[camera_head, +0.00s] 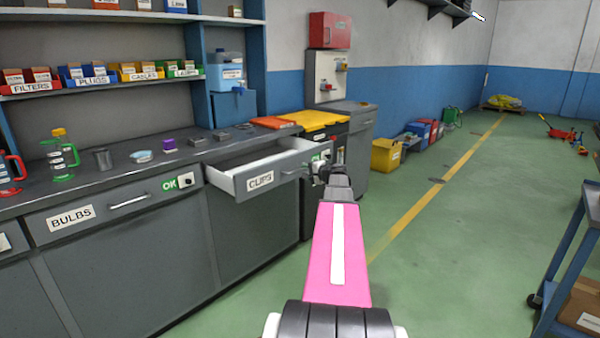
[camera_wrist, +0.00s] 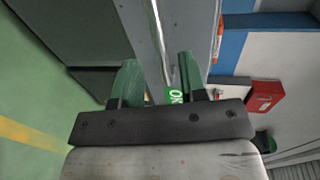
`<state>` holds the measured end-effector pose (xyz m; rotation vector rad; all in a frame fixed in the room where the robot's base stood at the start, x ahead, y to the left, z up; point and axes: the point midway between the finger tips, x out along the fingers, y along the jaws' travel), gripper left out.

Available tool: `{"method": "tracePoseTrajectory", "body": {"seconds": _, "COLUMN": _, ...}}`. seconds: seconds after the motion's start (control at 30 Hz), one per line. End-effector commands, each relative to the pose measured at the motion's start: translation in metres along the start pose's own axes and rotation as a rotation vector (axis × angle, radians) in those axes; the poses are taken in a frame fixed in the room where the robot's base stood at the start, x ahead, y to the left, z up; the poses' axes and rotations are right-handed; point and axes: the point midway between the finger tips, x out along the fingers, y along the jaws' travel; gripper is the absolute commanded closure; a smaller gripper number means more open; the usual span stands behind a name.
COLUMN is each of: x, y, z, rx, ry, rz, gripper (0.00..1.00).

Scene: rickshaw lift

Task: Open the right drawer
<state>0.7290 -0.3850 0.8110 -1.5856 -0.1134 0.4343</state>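The right drawer (camera_head: 262,181), with a label that looks like CLIPS, stands pulled out from the grey workbench. Its white inside shows, and no contents can be made out. My gripper (camera_head: 322,170) is at the right end of the drawer front, beside its handle (camera_head: 293,172). In the wrist view, the fingers of my gripper (camera_wrist: 158,64) stand apart, with the metal handle bar (camera_wrist: 158,40) running between them, closer to the right finger. A green OK label (camera_wrist: 175,97) shows between the fingers. Whether a finger touches the bar cannot be told.
The left drawer (camera_head: 112,208), labelled BULBS, is closed. Jars and small items stand on the bench top (camera_head: 120,172). A yellow bin (camera_head: 386,155) stands on the floor further back. A blue cart (camera_head: 562,265) is at the right. Green floor between is clear.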

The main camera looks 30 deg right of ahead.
Motion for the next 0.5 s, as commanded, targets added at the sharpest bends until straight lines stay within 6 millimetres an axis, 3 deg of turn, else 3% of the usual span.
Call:
{"method": "tracePoseTrajectory", "body": {"seconds": 0.2, "x": -0.038, "y": 0.0, "z": 0.001, "rx": 0.0, "ry": 0.001, "rz": 0.0, "gripper": 0.61}}
{"method": "tracePoseTrajectory", "body": {"seconds": 0.5, "x": -0.054, "y": 0.001, "z": 0.0, "rx": 0.0, "ry": -0.001, "rz": 0.0, "gripper": 0.61}}
